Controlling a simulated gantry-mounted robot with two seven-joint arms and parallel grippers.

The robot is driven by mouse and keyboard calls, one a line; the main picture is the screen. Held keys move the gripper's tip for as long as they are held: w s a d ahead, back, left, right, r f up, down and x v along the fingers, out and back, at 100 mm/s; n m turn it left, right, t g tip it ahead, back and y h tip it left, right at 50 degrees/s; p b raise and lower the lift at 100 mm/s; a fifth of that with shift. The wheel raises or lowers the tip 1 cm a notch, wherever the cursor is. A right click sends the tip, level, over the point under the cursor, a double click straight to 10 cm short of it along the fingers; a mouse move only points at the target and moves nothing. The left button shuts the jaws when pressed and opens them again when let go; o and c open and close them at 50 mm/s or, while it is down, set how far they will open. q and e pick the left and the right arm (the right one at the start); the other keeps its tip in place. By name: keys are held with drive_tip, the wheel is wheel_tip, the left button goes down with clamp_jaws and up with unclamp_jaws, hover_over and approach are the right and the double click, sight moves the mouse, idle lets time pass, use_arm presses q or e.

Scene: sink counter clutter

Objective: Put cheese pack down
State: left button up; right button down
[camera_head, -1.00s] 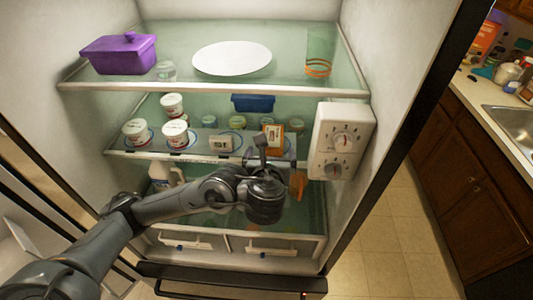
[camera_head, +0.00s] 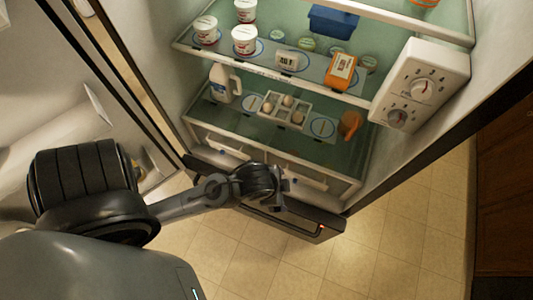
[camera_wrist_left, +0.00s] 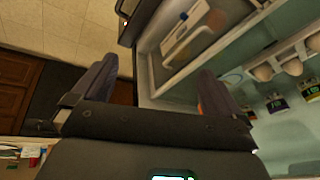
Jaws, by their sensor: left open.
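An orange-and-white pack (camera_head: 342,70), which looks like the cheese pack, stands on the middle fridge shelf (camera_head: 275,77) at the right. A small white pack (camera_head: 287,61) stands to its left. My left gripper (camera_head: 279,198) is outside the fridge, low in front of the drawers and apart from both packs. In the left wrist view my left gripper (camera_wrist_left: 157,72) has its fingers spread wide with nothing between them. My right gripper is not in view.
White tubs (camera_head: 244,40) stand left on the shelf, and a blue container (camera_head: 333,20) is behind. Below are a milk jug (camera_head: 224,83), an egg tray (camera_head: 286,108) and an orange item (camera_head: 349,123). A dial box (camera_head: 420,84) juts out at right. Floor is clear.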

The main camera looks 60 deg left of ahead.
use_arm(q)
drive_tip(key=s+n, duration=0.1)
drive_tip(key=s+f+n, duration=0.2)
drive_tip(key=n, duration=0.1)
drive_tip(key=shift+s+a+g, duration=0.35)
drive_tip(key=shift+a+g, duration=0.05)
wheel_tip(320, 180, up, 7)
drive_tip(key=p, duration=0.7)
idle(0.3)
